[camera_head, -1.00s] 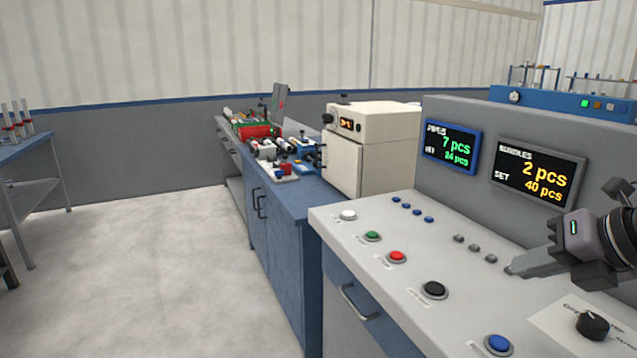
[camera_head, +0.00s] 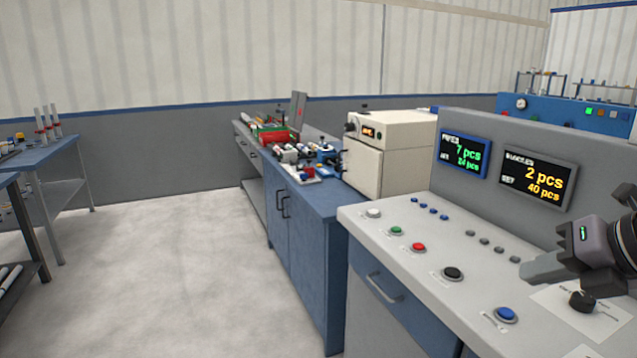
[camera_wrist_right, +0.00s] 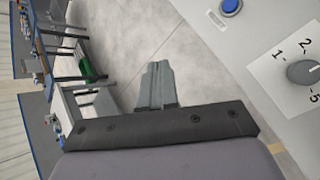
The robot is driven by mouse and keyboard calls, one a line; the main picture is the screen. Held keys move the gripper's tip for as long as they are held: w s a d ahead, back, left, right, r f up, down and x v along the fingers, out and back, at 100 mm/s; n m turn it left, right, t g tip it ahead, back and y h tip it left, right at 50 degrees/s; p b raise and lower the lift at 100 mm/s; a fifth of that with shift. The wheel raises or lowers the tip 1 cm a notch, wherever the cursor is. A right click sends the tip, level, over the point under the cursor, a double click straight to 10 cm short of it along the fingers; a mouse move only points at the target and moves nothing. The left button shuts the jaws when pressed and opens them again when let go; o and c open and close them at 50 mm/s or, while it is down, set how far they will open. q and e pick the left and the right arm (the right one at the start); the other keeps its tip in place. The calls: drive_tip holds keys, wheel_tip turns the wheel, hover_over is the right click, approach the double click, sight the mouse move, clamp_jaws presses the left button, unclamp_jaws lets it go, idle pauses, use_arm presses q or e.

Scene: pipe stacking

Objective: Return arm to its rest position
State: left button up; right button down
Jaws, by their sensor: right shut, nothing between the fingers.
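My right gripper (camera_head: 530,271) is at the right of the head view, above the control panel (camera_head: 405,260). Its fingers point left and are together with nothing between them. In the right wrist view its closed fingers (camera_wrist_right: 157,80) show against the grey floor, with the panel's blue button and numbered knob at the upper right. My left gripper does not show in the head view.
The panel carries several buttons, a black knob (camera_head: 582,300) and two displays (camera_head: 538,178) reading 7 pcs and 2 pcs. A blue cabinet (camera_head: 305,215) with tools and a beige box (camera_head: 385,150) stand beyond it. Worktables (camera_head: 50,155) stand at left. The floor between (camera_head: 170,260) is open.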

drive_tip(key=s+a+f+m+g+y, duration=0.1)
drive_tip(key=s+a+f+y, duration=0.15)
drive_tip(key=a+y, duration=0.5)
drive_tip(key=s+a+f+g+y, duration=0.1)
drive_tip(key=s+a+f+y, duration=0.2)
drive_tip(key=a, duration=0.7)
drive_tip(key=d+f+m+t+h, duration=0.3)
drive_tip(key=f+m+t+h, duration=0.15)
drive_tip(key=f+m, duration=0.55)
drive_tip(key=d+f+m+t+h, duration=0.2)
drive_tip(key=f+m+t+h, duration=0.35)
drive_tip(key=m, duration=0.75)
drive_tip(key=s+d+f+m+g+h, duration=0.1)
drive_tip(key=s+f+m+g, duration=0.2)
drive_tip(key=s+f, duration=0.3)
drive_tip(key=s+d+f+m+g+h, duration=0.1)
drive_tip(key=s+f, duration=0.5)
drive_tip(key=f, duration=0.6)
drive_tip(key=shift+s+f+m+g+h, duration=0.2)
drive_tip(key=shift+s+m+g+h, duration=0.15)
drive_tip(key=shift+m+g, duration=0.65)
